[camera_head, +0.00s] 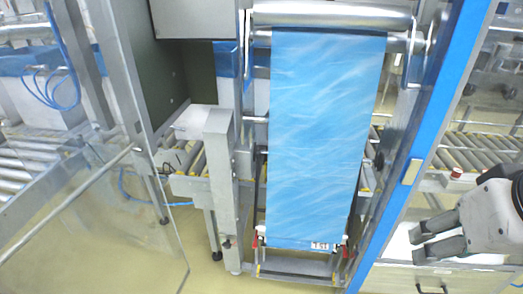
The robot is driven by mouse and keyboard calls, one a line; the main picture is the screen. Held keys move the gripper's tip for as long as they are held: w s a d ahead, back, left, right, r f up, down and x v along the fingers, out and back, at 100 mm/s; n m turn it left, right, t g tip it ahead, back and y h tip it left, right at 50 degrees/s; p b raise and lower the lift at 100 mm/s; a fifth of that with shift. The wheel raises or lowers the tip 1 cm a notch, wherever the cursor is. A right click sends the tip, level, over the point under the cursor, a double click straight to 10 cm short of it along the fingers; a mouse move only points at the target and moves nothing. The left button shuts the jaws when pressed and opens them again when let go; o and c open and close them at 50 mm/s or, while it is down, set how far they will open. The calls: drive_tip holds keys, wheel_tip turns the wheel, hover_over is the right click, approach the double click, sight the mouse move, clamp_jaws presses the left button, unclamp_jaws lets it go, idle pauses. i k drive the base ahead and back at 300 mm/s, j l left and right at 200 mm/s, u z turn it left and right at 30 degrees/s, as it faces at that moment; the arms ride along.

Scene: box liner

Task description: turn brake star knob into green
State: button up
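I cannot make out a brake star knob or a green mark for certain. A small dark red knob-like part (456,172) sits by the rollers right of the blue post. Small red parts show at the lower left (255,241) and lower right (344,251) of the blue liner film (322,140). They are too small to identify. My gripper (415,244) is at the lower right, with its two dark fingers pointing left. The fingers look parted, with nothing seen between them. It is apart from the red parts.
The film hangs from a large metal roller (335,15). A blue-edged post (430,130) stands between the film and my gripper. A roller conveyor (480,145) runs behind my gripper. A clear door panel (90,220) stands at the left. Yellowish floor shows at lower left.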

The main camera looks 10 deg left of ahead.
sight(227, 244)
drive_tip(key=u, duration=0.65)
drive_tip(key=i+l+u, duration=0.1)
drive_tip(key=l+u, duration=0.25)
